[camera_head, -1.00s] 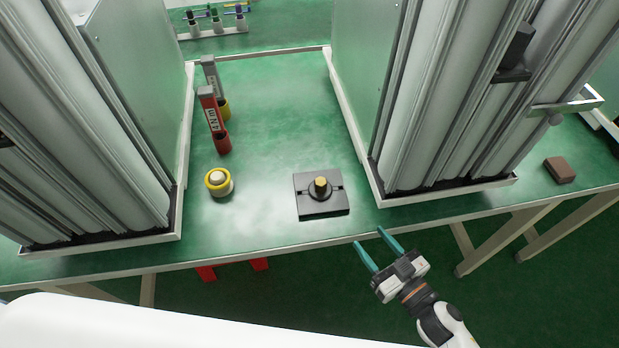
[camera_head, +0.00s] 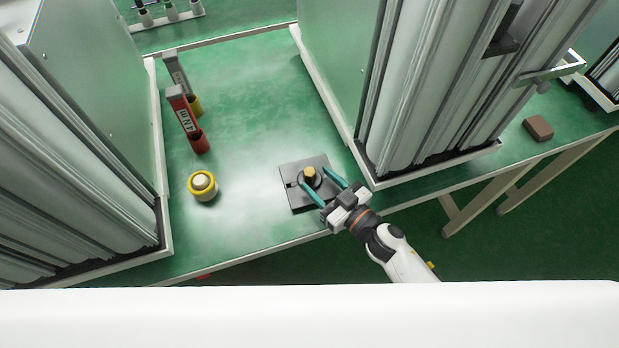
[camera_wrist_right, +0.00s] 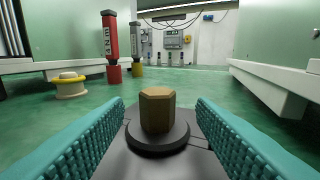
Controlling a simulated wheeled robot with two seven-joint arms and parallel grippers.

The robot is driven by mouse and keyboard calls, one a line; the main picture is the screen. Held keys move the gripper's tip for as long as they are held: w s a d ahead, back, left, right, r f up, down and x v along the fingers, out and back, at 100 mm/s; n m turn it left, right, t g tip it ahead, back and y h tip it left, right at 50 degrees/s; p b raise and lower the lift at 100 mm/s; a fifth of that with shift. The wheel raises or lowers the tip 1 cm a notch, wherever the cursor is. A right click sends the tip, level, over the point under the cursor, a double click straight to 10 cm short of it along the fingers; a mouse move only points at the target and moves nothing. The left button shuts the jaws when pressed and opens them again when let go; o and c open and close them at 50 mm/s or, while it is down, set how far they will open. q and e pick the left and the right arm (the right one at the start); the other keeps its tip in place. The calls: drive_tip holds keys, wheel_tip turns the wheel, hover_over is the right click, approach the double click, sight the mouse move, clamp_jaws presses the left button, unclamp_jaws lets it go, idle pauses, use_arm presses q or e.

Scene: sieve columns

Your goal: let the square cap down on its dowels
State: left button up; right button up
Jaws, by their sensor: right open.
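The square cap is a flat black square plate (camera_head: 291,197) with a round raised disc and a brass hexagonal knob (camera_head: 310,173) at its middle. It lies on the green table near the front edge. In the wrist view the knob (camera_wrist_right: 157,110) stands upright between my right fingers. My right gripper (camera_head: 314,175) is open, its teal fingers reaching over the plate on either side of the knob, with gaps to both sides in the wrist view (camera_wrist_right: 160,104). No dowels can be seen; whatever is under the plate is hidden. My left gripper is out of view.
A yellow-and-white round piece (camera_head: 203,186) stands left of the plate. A red labelled post (camera_head: 187,118) and a grey one (camera_head: 176,72) stand behind it. Tall grey column cabinets flank the work area. A brown block (camera_head: 538,128) lies far right. The table's middle is clear.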

sight(314, 179)
drive_tip(key=x, duration=0.4)
drive_tip(key=shift+s+f, duration=0.1)
clamp_jaws()
